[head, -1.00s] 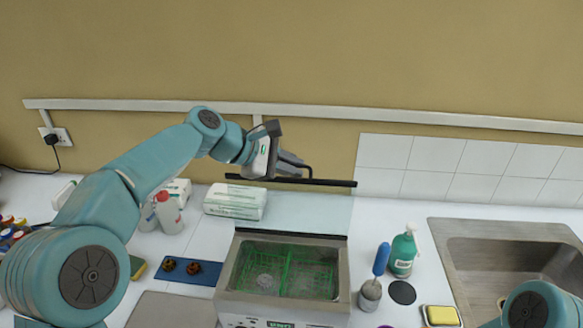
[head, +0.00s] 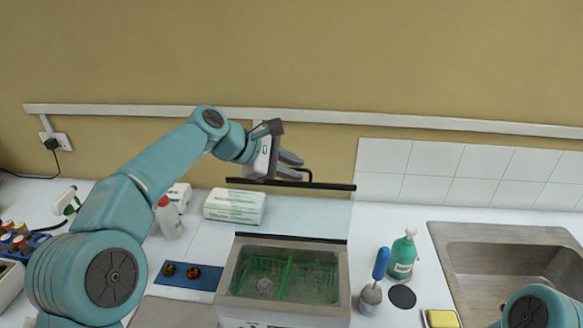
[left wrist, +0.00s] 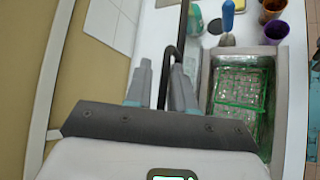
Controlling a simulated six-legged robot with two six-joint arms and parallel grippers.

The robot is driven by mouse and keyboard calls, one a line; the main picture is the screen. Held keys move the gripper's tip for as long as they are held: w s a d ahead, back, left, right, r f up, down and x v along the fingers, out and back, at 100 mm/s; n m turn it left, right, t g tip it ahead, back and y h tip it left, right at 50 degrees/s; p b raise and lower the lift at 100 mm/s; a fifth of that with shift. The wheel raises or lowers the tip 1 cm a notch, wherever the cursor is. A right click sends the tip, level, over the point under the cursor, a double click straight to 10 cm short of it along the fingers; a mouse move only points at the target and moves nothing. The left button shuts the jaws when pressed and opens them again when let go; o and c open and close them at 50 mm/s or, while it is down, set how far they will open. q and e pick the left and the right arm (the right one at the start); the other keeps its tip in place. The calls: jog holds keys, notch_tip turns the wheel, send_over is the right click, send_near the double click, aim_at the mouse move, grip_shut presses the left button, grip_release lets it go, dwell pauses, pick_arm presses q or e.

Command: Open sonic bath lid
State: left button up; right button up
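The sonic bath (head: 222,290) stands on the counter with its top open and a green wire basket (head: 290,278) inside. Its clear lid (head: 300,214) is swung up at the back, with a black edge strip (head: 320,187) and a black handle on top. My left gripper (head: 297,166) is open at the handle. In the left wrist view, the black handle (left wrist: 170,62) lies between the parted fingers (left wrist: 160,88), and the bath (left wrist: 208,75) is to their right. My right gripper is out of view; only part of that arm shows at lower right.
A green bottle (head: 402,260), a blue-handled brush (head: 381,265) and the sink (head: 500,245) are to the right. The wall is close behind.

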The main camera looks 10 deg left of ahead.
pick_arm(q)
jog(key=shift+f, duration=0.4)
